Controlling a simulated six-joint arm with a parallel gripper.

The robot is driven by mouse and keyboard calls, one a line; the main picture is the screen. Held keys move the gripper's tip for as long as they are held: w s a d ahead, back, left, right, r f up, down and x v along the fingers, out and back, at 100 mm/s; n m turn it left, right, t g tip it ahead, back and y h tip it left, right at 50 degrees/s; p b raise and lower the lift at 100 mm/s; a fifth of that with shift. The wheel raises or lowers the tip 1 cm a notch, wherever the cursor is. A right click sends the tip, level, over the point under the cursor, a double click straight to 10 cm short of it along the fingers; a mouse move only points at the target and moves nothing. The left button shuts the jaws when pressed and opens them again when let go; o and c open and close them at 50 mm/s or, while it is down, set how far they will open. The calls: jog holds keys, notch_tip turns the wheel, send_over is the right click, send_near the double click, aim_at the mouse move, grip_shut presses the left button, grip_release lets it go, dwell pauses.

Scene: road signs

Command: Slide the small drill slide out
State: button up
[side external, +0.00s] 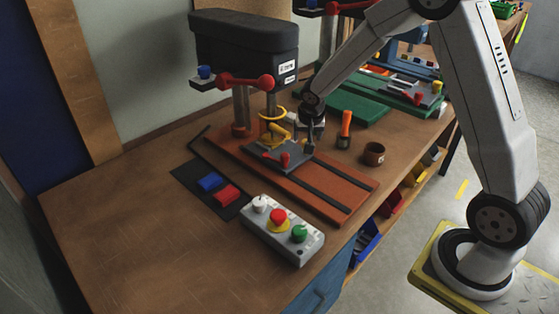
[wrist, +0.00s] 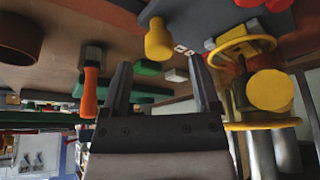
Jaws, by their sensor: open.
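The small drill slide is a grey plate (side external: 268,158) with red clamps on the orange-brown base of the drill press (side external: 245,42). In the wrist view the grey plate (wrist: 200,18) is at the top, and a yellow knob (wrist: 158,40) sticks out from its edge. My gripper (side external: 312,138) is beside the slide's far right side in the side view. In the wrist view my gripper (wrist: 162,66) is open and empty, with the yellow knob just beyond and between its fingertips. I see no contact. The arm hides part of the slide's far side.
An orange-handled tool (side external: 346,124) and a brown cup (side external: 374,154) stand right of the slide. A yellow wheel (wrist: 247,42) is close to the right finger. A button box (side external: 282,230) and a dark mat (side external: 185,182) with blue and red blocks lie in front. The front-left table is clear.

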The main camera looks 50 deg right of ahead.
jog(key=shift+x, duration=1.4)
grip_shut()
jog(key=shift+a, duration=0.1)
dwell(0.4)
